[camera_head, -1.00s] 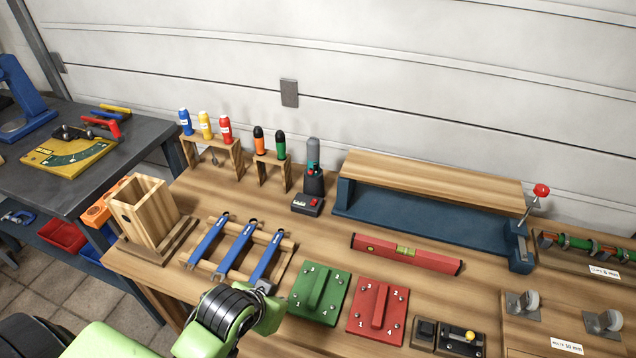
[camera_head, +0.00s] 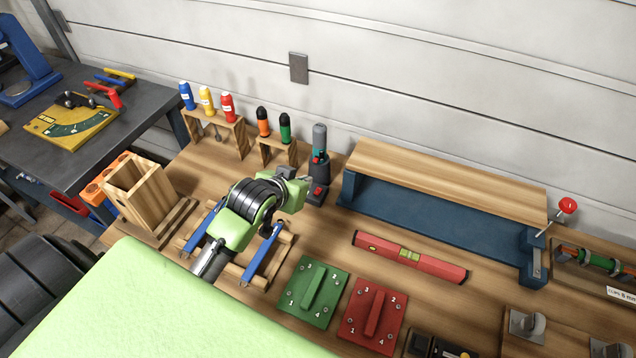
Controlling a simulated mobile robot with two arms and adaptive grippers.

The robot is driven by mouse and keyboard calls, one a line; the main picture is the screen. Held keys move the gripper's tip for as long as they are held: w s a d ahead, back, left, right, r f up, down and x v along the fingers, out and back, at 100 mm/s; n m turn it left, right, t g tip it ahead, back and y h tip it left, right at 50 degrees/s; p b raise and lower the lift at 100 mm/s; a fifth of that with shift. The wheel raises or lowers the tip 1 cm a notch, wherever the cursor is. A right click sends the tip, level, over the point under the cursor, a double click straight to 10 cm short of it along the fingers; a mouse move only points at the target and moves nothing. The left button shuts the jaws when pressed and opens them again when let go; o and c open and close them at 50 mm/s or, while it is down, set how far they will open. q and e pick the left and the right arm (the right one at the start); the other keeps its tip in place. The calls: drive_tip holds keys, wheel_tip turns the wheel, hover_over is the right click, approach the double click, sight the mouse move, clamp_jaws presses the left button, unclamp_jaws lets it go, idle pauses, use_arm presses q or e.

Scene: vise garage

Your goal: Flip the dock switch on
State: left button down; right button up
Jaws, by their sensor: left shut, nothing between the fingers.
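The dock (camera_head: 319,168) is a black stand holding a grey-topped tool upright at the back of the wooden workbench. The dock switch is on a small black box (camera_head: 318,193) in front of it, with a red part showing. My left gripper (camera_head: 302,184) is shut and empty, just left of the box. It hides part of the box, and I cannot tell whether it touches it or which way the switch sits. My right gripper is out of view.
My left arm passes over a wooden rack with blue wrenches (camera_head: 262,256). Screwdriver stands (camera_head: 277,150) are behind the gripper. A blue metal piece with a wooden top (camera_head: 445,190), a red level (camera_head: 410,257), and green (camera_head: 312,290) and red (camera_head: 372,315) plates lie to the right.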

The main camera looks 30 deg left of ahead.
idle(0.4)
use_arm(q)
drive_tip(key=p, duration=0.2)
hover_over(317, 192)
wheel_tip(317, 192, down, 6)
drive_tip(key=shift+f, duration=0.1)
drive_tip(key=shift+s+f, duration=0.25)
drive_tip(key=shift+f, duration=0.35)
drive_tip(key=shift+s+f, duration=0.25)
drive_tip(key=shift+f, duration=0.35)
drive_tip(key=shift+s+f+p, duration=0.4)
drive_tip(key=shift+f, duration=0.3)
drive_tip(key=shift+w, duration=0.1)
